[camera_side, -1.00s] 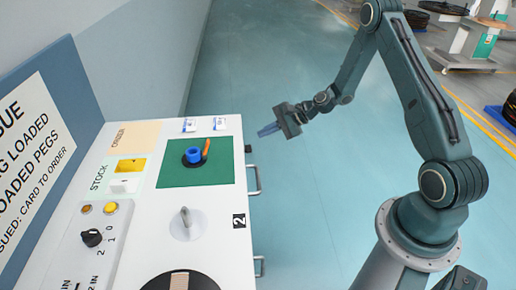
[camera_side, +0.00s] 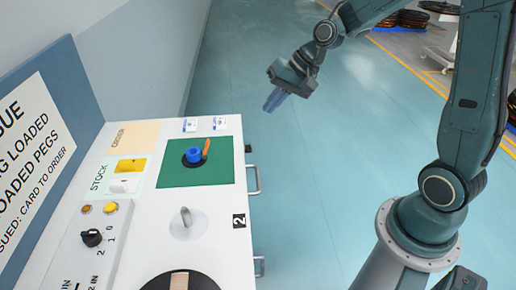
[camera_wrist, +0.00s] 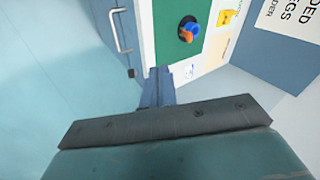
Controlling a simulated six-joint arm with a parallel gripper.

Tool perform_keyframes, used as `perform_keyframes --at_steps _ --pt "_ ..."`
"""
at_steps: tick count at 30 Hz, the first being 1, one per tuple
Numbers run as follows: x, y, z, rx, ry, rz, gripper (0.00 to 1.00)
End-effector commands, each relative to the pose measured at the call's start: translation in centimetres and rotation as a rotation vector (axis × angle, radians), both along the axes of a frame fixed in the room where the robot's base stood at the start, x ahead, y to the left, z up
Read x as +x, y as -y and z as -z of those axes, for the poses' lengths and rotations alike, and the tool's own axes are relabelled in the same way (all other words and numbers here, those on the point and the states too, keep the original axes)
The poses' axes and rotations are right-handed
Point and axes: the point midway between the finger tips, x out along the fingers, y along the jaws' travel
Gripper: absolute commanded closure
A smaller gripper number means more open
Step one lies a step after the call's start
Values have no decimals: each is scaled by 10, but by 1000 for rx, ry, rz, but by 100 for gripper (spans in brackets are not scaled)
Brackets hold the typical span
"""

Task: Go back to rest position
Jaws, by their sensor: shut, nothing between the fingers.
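My gripper (camera_side: 273,101) is in the air beyond the far right corner of the white bench, over the blue floor. Its blue fingers are shut with nothing between them and point down. In the wrist view the shut fingers (camera_wrist: 157,88) show in front of the dark gripper body. A blue ring-shaped piece (camera_side: 193,156) and an orange piece (camera_side: 206,147) stand on the green mat (camera_side: 222,174), well apart from my gripper. The blue piece (camera_wrist: 185,34) also shows in the wrist view.
The white bench (camera_side: 225,252) has drawer handles (camera_side: 254,180) on its right side. On it are a grey hook-like post (camera_side: 186,217), a black knob (camera_side: 91,238), a yellow stock slot (camera_side: 132,166) and white cards (camera_side: 190,125).

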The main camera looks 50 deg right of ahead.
Motion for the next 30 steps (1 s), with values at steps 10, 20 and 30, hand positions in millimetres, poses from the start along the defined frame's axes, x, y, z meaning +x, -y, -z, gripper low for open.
perform_keyframes --at_steps 10,20,30 --pt "-58 -18 -48 -221 44 -168 100" --pt "-120 -25 -78 -399 78 -294 100" --pt "-186 -24 -94 -542 109 -399 100"
